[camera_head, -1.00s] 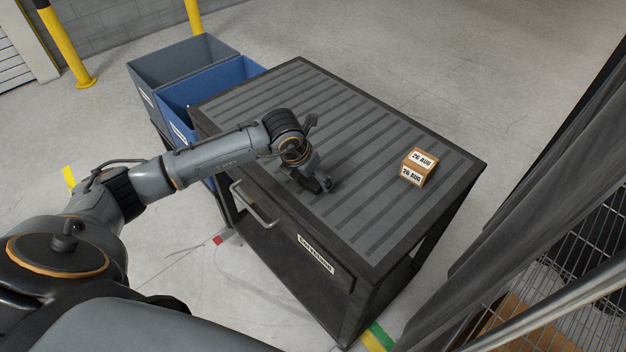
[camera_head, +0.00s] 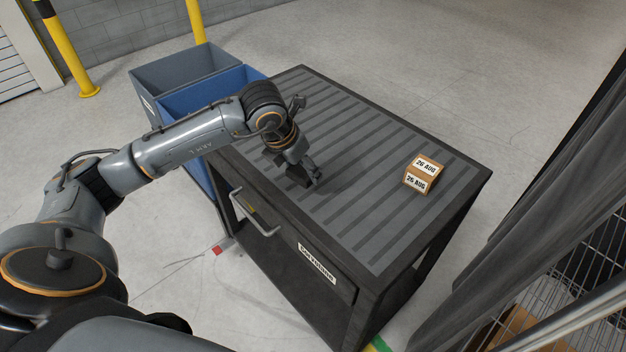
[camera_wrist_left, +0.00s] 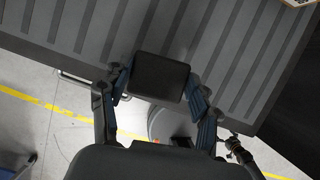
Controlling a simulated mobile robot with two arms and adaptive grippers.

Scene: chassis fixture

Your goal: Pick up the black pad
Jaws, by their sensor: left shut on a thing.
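The black pad (camera_wrist_left: 160,76) is a dark block with rounded corners in the left wrist view. It sits between the two fingers of my left gripper (camera_wrist_left: 160,88), which is shut on it. In the head view my left gripper (camera_head: 308,180) points down over the near left part of the ribbed cart top, with the dark pad (camera_head: 297,174) at its fingers. The pad appears held above the cart top, partly hidden by the fingers in the head view. My right gripper is not in view.
The dark cart (camera_head: 400,262) has a ribbed grey top and a front handle (camera_head: 255,213). A blue bin (camera_head: 213,92) and a grey bin (camera_head: 178,72) stand beyond the left edge. The far cart top is clear.

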